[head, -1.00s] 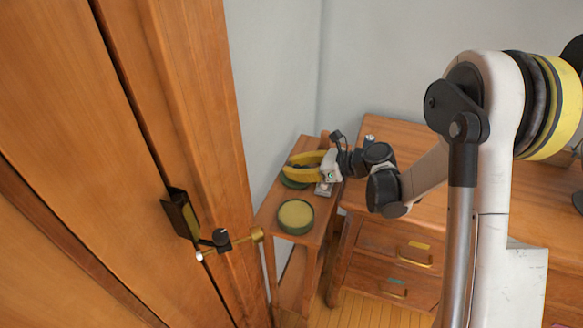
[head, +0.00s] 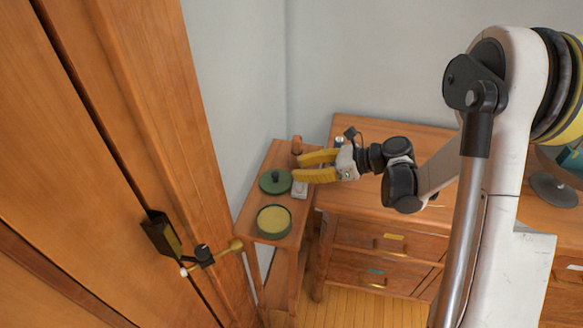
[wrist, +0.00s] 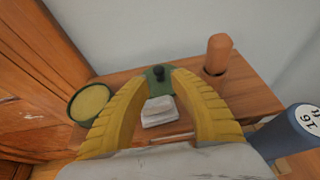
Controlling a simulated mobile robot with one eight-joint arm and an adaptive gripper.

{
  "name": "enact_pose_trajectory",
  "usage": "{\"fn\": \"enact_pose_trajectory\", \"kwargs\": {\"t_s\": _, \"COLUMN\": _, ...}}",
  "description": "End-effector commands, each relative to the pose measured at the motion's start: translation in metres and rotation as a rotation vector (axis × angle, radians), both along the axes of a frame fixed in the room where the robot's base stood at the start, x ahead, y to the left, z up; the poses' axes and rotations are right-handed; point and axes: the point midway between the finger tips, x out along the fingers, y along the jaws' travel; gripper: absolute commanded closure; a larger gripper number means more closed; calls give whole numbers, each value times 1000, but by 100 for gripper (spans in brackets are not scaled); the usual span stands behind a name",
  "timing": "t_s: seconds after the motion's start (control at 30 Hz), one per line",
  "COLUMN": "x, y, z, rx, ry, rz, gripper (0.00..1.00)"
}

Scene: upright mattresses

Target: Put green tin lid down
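The green tin lid (head: 275,181) with its dark knob lies on the small wooden side table, behind the open green tin (head: 274,222) with a yellowish inside. My gripper (head: 298,167) has its yellow fingers spread and empty, just right of the lid and apart from it. In the wrist view, my gripper (wrist: 159,74) shows a gap between its fingertips, with the lid (wrist: 157,86) beyond, partly hidden by the fingers. The tin (wrist: 90,103) shows left of the fingers there.
A small whitish block (head: 300,189) lies beside the lid, below my fingers. A brown wooden cylinder (head: 297,145) stands at the table's back. A wooden drawer unit (head: 350,228) is to the right, a tall wooden cabinet (head: 110,120) to the left. A blue cylinder (wrist: 296,135) is close at right.

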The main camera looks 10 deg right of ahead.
Motion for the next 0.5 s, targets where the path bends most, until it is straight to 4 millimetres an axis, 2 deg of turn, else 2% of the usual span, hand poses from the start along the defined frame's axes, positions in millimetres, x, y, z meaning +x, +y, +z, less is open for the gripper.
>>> {"fn": "enact_pose_trajectory", "kwargs": {"t_s": 0.17, "x": -2, "y": -4, "z": 3, "rx": -9, "ry": -6, "rz": 2, "gripper": 73}}
{"fn": "enact_pose_trajectory", "kwargs": {"t_s": 0.27, "x": -7, "y": -3, "z": 11, "rx": -71, "ry": -51, "rz": 22, "gripper": 73}}
{"fn": "enact_pose_trajectory", "kwargs": {"t_s": 0.37, "x": -18, "y": -2, "z": 28, "rx": -212, "ry": -152, "rz": 72, "gripper": 73}}
{"fn": "enact_pose_trajectory", "kwargs": {"t_s": 0.5, "x": -50, "y": -6, "z": 54, "rx": -506, "ry": -359, "rz": 212, "gripper": 73}}
